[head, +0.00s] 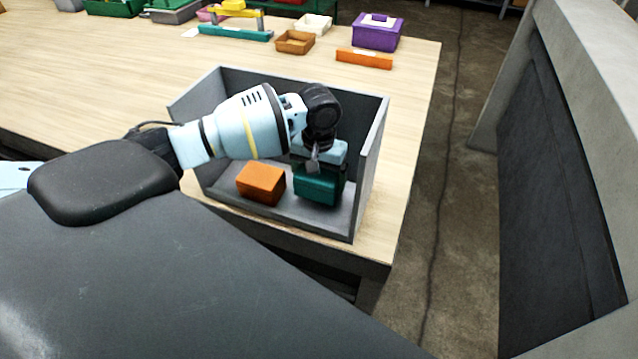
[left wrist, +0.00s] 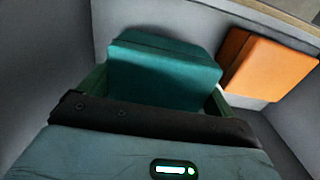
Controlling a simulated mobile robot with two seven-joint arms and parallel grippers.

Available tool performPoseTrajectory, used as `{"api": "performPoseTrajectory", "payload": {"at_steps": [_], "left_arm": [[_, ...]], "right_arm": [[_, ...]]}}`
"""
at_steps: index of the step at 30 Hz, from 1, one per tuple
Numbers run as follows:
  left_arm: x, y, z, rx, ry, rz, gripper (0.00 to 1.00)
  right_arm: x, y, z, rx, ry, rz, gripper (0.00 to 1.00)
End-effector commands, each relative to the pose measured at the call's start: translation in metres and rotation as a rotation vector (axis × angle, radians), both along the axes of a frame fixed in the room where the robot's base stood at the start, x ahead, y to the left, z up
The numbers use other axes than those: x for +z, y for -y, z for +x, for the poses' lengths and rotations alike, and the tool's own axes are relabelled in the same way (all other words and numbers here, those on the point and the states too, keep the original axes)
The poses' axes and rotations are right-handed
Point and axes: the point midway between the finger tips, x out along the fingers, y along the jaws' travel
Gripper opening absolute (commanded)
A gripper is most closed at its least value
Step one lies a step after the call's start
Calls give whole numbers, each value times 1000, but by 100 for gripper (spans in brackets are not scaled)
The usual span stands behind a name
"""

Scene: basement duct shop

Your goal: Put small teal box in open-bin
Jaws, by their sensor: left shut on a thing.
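The small teal box (head: 317,187) is inside the grey open-bin (head: 373,150), toward its right side. My left gripper (head: 318,168) reaches down into the bin from above and is shut on the teal box. In the left wrist view the teal box (left wrist: 165,72) sits between the fingers, close to the bin's grey wall (left wrist: 50,55). Whether the box's underside touches the bin floor is hard to tell. My right gripper is not in view.
An orange box (head: 261,183) lies in the bin, left of the teal box; it also shows in the left wrist view (left wrist: 270,66). The bin stands near the wooden table's (head: 70,70) right front corner. A purple box (head: 377,32), an orange bar (head: 364,60) and trays stand behind.

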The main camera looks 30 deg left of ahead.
Motion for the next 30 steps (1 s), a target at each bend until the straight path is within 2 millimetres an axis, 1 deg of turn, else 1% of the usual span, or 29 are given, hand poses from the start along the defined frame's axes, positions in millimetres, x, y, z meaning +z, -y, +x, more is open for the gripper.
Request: {"api": "performPoseTrajectory", "payload": {"at_steps": [1, 3, 6, 16, 20, 21, 22, 30], "left_arm": [[-12, 0, -1, 0, -5, 1, 63], [-21, 0, -1, 0, -4, 1, 63], [-30, 0, 0, 0, -2, 1, 63], [-31, 0, 0, -1, 0, 0, 63], [-34, 1, 0, 0, -1, -1, 63], [-34, 0, 0, 0, -1, 0, 96], [-34, 0, 0, 0, -1, 0, 100], [-33, 0, 0, -1, 0, 0, 100]], "right_arm": [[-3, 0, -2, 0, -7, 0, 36], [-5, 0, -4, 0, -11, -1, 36], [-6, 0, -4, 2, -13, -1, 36], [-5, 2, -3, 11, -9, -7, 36], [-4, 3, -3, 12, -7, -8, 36], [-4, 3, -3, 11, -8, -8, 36], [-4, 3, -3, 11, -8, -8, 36], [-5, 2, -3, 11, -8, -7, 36]]}}
